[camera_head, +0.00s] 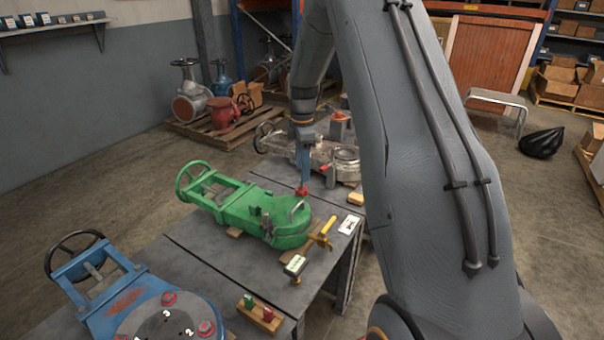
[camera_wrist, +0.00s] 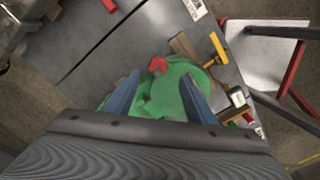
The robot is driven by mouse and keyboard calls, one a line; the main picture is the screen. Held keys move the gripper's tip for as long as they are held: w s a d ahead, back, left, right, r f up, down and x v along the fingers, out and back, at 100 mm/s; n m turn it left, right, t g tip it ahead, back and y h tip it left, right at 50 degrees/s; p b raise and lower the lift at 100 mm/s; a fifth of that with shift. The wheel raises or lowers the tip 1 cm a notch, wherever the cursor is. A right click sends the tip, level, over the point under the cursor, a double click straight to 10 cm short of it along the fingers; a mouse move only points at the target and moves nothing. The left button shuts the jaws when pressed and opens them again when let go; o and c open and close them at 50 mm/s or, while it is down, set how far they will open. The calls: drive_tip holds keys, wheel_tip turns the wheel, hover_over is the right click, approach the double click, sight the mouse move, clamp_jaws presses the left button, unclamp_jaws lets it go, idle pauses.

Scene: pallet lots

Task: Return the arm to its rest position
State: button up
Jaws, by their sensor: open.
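My gripper (camera_head: 303,184) points down at the far right side of the green valve (camera_head: 240,210), which lies on the grey table. In the wrist view its two blue fingers (camera_wrist: 161,78) are spread apart over the green valve (camera_wrist: 165,98). A small red knob-like part (camera_head: 301,191) shows at the fingertips in the head view. In the wrist view this red part (camera_wrist: 157,66) is star-shaped and lies just beyond the fingertips. I cannot tell whether the fingers touch it. My arm fills the right middle of the head view.
A silver valve (camera_head: 325,157) lies behind the green one. A yellow-handled tool (camera_head: 324,235), a small tag (camera_head: 295,265) and a wooden block (camera_head: 259,316) sit near the table edge.

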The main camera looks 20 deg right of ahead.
idle(0.4)
drive_tip(key=s+a+r+m, duration=0.1)
drive_tip(key=s+a+m, duration=0.4)
drive_tip(key=s, duration=0.5)
drive_tip(key=s+a+r+m, duration=0.2)
drive_tip(key=s+a+m, duration=0.3)
drive_tip(key=s, duration=0.6)
drive_tip(key=s+a+r+m, duration=0.2)
drive_tip(key=s+a+m, duration=0.2)
drive_tip(key=s, duration=0.7)
drive_tip(key=shift+s+a+m, duration=0.15)
drive_tip(key=shift+a+m, duration=0.25)
drive_tip(key=shift+m, duration=0.5)
